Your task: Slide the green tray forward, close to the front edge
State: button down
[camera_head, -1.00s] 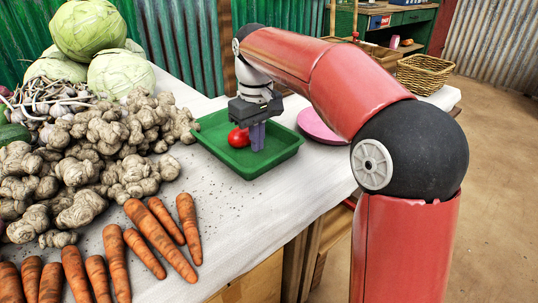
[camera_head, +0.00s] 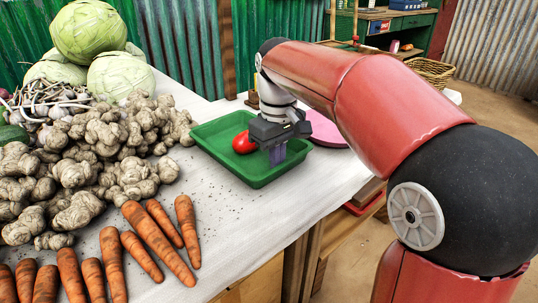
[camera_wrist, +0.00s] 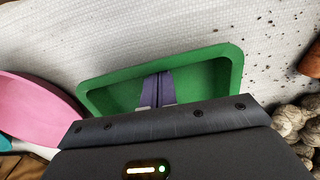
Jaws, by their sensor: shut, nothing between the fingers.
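The green tray (camera_head: 227,165) lies flat on the white-clothed table, its near corner a short way from the front edge. It also shows in the wrist view (camera_wrist: 118,96). A red tomato (camera_head: 243,144) rests inside it, left of my fingers. My gripper (camera_head: 278,158) points down into the tray, towards its right, front side. Its purple fingers are together and empty, also in the wrist view (camera_wrist: 158,86). I cannot tell whether the fingers touch the tray's wall or floor. The tomato does not show in the wrist view.
A pink round plate (camera_head: 328,133) lies just right of the tray. Ginger roots (camera_head: 125,140) are heaped to the left, with carrots (camera_head: 155,240) nearer and cabbages (camera_head: 90,40) behind. Bare white cloth (camera_head: 255,220) lies between the tray and the front edge.

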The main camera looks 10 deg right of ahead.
jog(key=s+d, duration=0.1)
jog(key=s, duration=0.1)
jog(key=s+d, duration=0.1)
jog(key=s, duration=0.1)
jog(key=s+d, duration=0.2)
jog(key=shift+b, duration=0.3)
jog(key=shift+w, duration=0.1)
